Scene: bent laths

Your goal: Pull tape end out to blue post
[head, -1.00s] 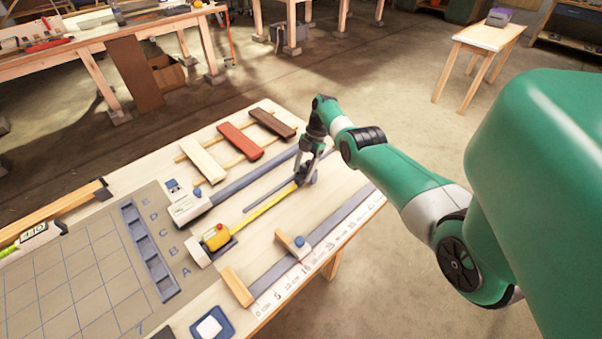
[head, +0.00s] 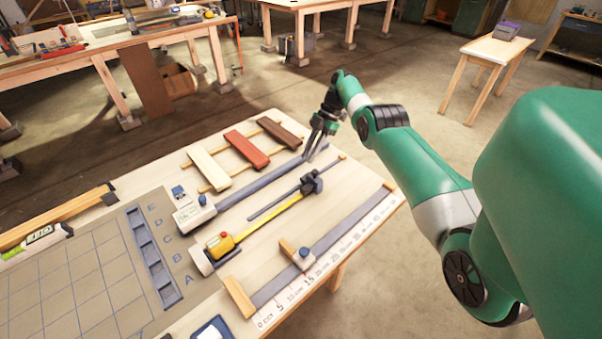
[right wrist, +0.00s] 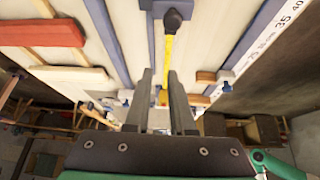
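A yellow tape measure (head: 219,244) with a red button sits in a holder on the bench. Its yellow tape (head: 270,218) is drawn out along a dark groove to a dark block with a knob (head: 311,184), and the tape's end meets that block. In the right wrist view the tape (right wrist: 167,60) runs up to the dark knob (right wrist: 173,20). I cannot make out whether this knob is the blue post. My right gripper (head: 317,151) is open and empty, raised clear of the block and tape; its fingers stand apart in the wrist view (right wrist: 161,78). My left gripper is not in view.
A grey-blue rail (head: 270,178) runs beside the tape. White, red (head: 246,150) and brown laths lie beyond it. A ruler (head: 330,262) and a rail with a small slider (head: 303,258) lie at the front. A gridded mat (head: 80,285) is at left.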

